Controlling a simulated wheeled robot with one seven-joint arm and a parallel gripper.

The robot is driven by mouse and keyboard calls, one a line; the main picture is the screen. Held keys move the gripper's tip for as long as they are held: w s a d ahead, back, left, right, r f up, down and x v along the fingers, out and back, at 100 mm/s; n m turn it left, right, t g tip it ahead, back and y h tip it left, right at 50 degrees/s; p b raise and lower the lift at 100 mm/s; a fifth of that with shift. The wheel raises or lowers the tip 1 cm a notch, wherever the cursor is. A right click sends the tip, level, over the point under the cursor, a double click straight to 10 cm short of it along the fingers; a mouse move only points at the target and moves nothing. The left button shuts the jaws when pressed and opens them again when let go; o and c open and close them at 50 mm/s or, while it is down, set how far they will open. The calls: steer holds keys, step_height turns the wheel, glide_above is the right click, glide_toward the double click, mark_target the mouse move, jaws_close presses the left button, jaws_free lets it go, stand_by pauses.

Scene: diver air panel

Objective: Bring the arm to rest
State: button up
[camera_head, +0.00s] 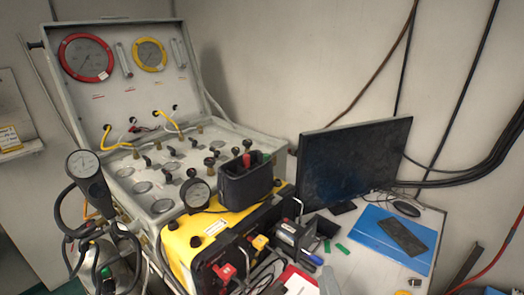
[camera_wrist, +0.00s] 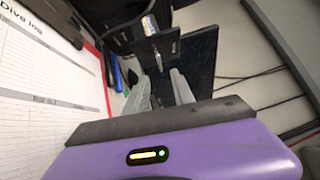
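My gripper (camera_wrist: 162,80) shows in the wrist view, with a purple body at the bottom and two pale grey fingers reaching forward. The fingers are apart, with a narrow gap between them, and nothing is seen held there. A dark boxy device (camera_wrist: 157,48) lies beyond the fingertips; I cannot tell how far away it is. In the head view I cannot clearly make out my arm or gripper.
A dive log sheet (camera_wrist: 42,85) on a red-edged board lies left of my gripper. The air panel case (camera_head: 125,95), yellow unit (camera_head: 205,228), black monitor (camera_head: 352,160) and blue folder (camera_head: 372,225) crowd the bench. The wall above the monitor is mostly bare, with cables at right.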

steer(key=s+d+r+n+g, duration=0.1)
steer(key=s+n, duration=0.8)
steer(key=s, duration=0.9)
steer(key=s+r+n+g, duration=0.2)
steer(key=s+n, duration=0.8)
steer(key=s, duration=0.8)
steer(key=shift+d+g, duration=0.4)
steer(key=shift+g, duration=0.4)
